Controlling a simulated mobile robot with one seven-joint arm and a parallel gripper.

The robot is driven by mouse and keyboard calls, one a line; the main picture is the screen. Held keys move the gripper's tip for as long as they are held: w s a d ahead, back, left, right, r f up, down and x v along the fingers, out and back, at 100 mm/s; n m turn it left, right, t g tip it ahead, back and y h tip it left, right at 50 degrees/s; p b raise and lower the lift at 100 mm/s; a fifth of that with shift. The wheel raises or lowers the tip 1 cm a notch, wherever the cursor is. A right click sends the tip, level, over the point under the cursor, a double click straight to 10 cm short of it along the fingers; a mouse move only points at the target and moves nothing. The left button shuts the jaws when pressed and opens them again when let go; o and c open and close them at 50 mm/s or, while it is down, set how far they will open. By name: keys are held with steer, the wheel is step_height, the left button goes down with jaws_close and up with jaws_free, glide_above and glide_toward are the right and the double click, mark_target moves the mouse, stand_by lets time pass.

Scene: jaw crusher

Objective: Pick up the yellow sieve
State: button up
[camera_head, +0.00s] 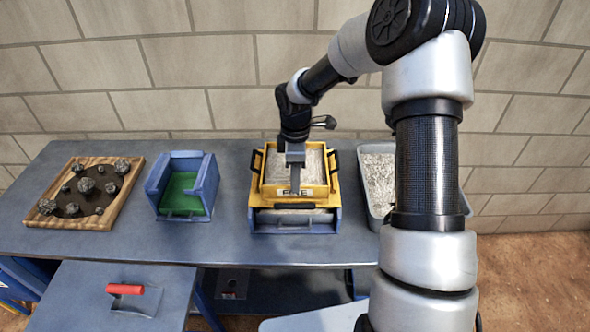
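The yellow sieve (271,191) sits on top of a blue bin (268,226) in the middle of the blue table. It has black handles at its sides, a label on its front wall and light grey granular material inside. My gripper (295,188) points down over the front part of the sieve, right of its middle. Its fingertips reach down near the front wall. I cannot tell whether they touch the wall or how far apart the fingers are.
On the table (110,244) stand a wooden tray (118,205) with dark rocks, a blue bin with a green floor (183,187), and a grey tray (374,219) of pale material, partly hidden by my arm. A red-handled scoop (132,295) lies on a lower surface in front.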

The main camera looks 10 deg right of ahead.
step_height(320, 180, down, 4)
steer(key=shift+w+a+r, duration=0.1)
steer(key=shift+w+r, duration=0.05)
jaws_close()
stand_by(1.3)
steer(key=shift+w+r, duration=0.15)
